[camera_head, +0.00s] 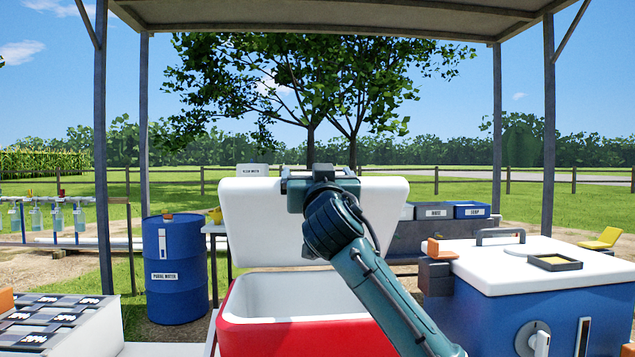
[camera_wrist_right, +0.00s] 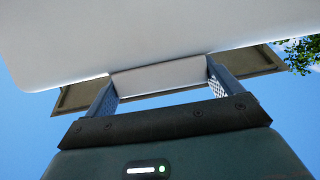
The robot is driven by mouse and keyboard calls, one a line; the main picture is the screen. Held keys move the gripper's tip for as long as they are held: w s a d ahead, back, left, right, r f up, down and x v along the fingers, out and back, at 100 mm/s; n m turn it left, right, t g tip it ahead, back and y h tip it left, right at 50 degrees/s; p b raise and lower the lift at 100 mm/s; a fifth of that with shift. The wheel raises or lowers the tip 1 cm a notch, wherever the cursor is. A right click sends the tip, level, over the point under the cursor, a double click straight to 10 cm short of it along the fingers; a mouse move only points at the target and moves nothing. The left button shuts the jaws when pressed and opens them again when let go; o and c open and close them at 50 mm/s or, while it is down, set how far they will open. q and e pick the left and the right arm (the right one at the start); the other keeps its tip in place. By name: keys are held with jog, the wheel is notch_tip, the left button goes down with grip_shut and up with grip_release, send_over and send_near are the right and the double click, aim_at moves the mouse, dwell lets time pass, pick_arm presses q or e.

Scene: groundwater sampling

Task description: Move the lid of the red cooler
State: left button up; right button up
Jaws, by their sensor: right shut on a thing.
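The red cooler (camera_head: 290,338) stands open in the lower middle of the head view, and its white inside (camera_head: 280,295) shows. Its white lid (camera_head: 250,215) is raised steeply above the back of the cooler, its lower edge near the back rim. I cannot tell whether the lid touches the rim. My right gripper (camera_head: 322,172) is at the lid's top edge, shut on the lid. In the right wrist view, the two fingers (camera_wrist_right: 160,82) flank a pale part at the lid's edge, below the lid's broad white face (camera_wrist_right: 150,30). My left gripper is not in view.
A blue cooler (camera_head: 500,300) with a white top stands close on the right. A blue drum (camera_head: 176,270) labelled as purge water stands at the left. A light case (camera_head: 60,325) with dark labelled slots is at the lower left. A bench with labelled boxes (camera_head: 450,211) stands behind.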

jog(key=shift+w+f, duration=0.15)
jog(key=shift+f, duration=0.15)
jog(key=o, duration=1.1)
jog(key=b+v, duration=0.1)
jog(key=v, duration=1.2)
jog(key=shift+s+r, duration=0.25)
jog(key=shift+r, duration=0.05)
jog(key=shift+d, duration=0.15)
